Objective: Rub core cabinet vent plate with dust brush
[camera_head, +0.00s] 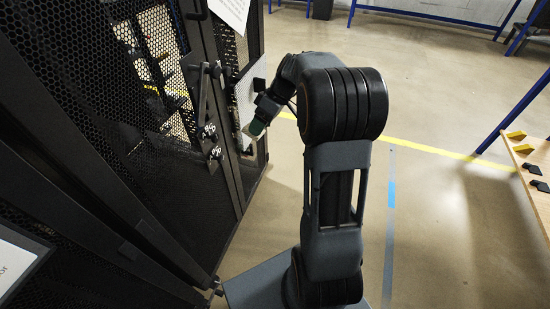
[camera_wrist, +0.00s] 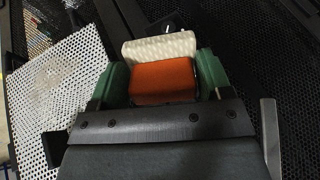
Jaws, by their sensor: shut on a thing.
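The dust brush has an orange body (camera_wrist: 163,82) and a pale textured head (camera_wrist: 160,46). My gripper (camera_wrist: 163,76) is shut on the orange body between its green fingers. In the head view my gripper (camera_head: 257,127) is at the cabinet front, by the lower part of the vent plate; the brush cannot be made out there. The vent plate (camera_head: 243,92) is a white perforated panel on the cabinet. In the wrist view the plate (camera_wrist: 85,90) is left of the brush, with a greyish-brown smudge at its middle. I cannot tell whether the brush touches the plate.
Black mesh cabinet doors (camera_head: 90,85) with handles (camera_head: 207,130) stand close on the left. A paper sheet (camera_head: 232,10) hangs above the plate. A wooden table (camera_head: 535,185) with yellow and black pieces is at far right. The floor between is clear.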

